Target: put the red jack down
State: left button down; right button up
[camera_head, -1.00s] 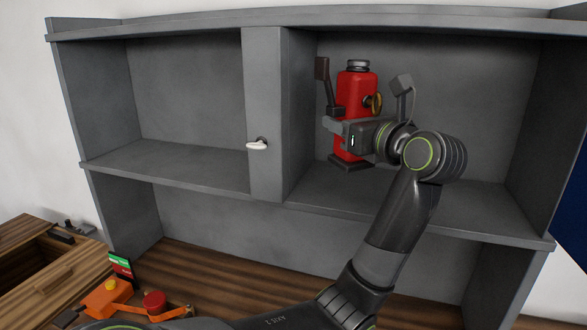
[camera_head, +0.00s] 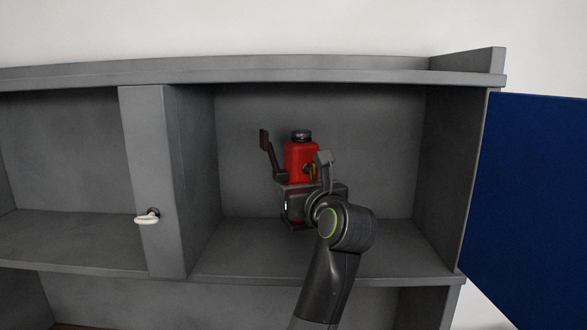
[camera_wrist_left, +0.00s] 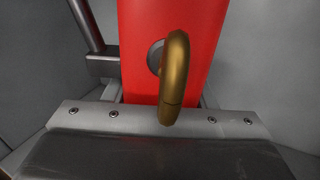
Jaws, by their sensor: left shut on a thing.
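The red jack (camera_head: 299,158), with a dark cap and a dark lever at its left, is upright inside the right compartment of the grey cabinet. My left gripper (camera_head: 299,188) is shut around its body from the front. In the left wrist view the red body (camera_wrist_left: 135,60) and its gold ring (camera_wrist_left: 174,80) stand just beyond the gripper's palm. The jack's foot is low over the compartment's shelf (camera_head: 240,260); I cannot tell whether it touches. My wrist hides part of its lower body. My right gripper is not in view.
A grey upright with a white handle (camera_head: 147,216) stands left of the compartment. An open blue door (camera_head: 530,200) is at the right. The shelf is bare on both sides of the jack. The left compartment (camera_head: 60,160) looks empty.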

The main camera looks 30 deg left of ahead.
pick_arm(q)
jog(key=shift+f+p, duration=0.55)
jog(key=shift+f, duration=1.9)
jog(key=shift+s, duration=0.1)
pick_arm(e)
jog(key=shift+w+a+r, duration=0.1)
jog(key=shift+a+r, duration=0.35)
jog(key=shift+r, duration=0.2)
pick_arm(q)
jog(key=shift+f, duration=0.1)
jog(key=c, duration=1)
grip_release()
jog(key=shift+f, duration=0.2)
jog(key=shift+c, duration=0.2)
jog(key=o, duration=0.4)
jog(key=shift+o, duration=0.2)
jog(key=shift+s+d+r, duration=0.1)
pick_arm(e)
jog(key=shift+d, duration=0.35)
pick_arm(q)
jog(key=shift+r, duration=0.1)
